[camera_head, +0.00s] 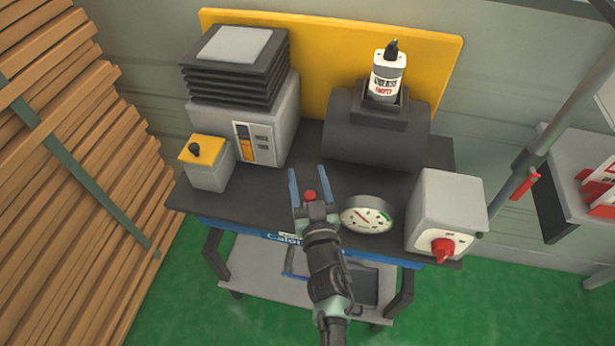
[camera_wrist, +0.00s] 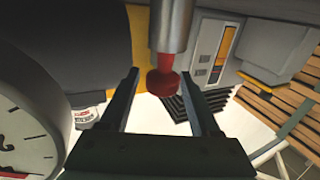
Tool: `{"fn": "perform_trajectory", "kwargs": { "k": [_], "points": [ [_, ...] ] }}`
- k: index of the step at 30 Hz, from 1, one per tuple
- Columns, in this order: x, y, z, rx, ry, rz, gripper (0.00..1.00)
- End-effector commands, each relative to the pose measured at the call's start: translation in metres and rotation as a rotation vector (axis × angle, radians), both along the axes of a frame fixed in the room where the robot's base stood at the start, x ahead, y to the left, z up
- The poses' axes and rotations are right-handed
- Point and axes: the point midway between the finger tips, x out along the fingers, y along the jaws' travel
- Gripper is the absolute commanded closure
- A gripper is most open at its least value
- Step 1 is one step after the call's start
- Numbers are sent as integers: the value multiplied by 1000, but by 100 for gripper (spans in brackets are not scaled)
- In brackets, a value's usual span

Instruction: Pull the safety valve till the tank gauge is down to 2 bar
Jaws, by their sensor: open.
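The safety valve shows in the wrist view as a metal body (camera_wrist: 171,28) with a red knob (camera_wrist: 160,84). The red knob also shows in the head view (camera_head: 309,196). My gripper (camera_head: 309,172) is open over the table, its two fingers on either side of the knob; the wrist view (camera_wrist: 159,74) shows gaps at both sides. The round white tank gauge (camera_head: 366,215) stands just right of my gripper and at the left in the wrist view (camera_wrist: 25,140). It has a red needle and a green mark; its figures are too small to read. The dark tank (camera_head: 375,130) lies behind it.
A grey box with a red rotary switch (camera_head: 443,248) stands right of the gauge. A yellow-topped box with a black knob (camera_head: 207,163) and a grey unit with black bellows (camera_head: 236,75) stand left. A white bottle (camera_head: 387,75) sits on the tank. Wooden slats (camera_head: 70,150) fill the far left.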

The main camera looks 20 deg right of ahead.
Motion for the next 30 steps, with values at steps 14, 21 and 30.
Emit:
{"fn": "perform_trajectory", "kwargs": {
  "k": [14,21,30],
  "points": [
    [-51,11,0,1,4,0,37],
    [-97,21,-1,2,3,1,37],
    [-125,26,-1,0,1,0,37]
  ]
}}
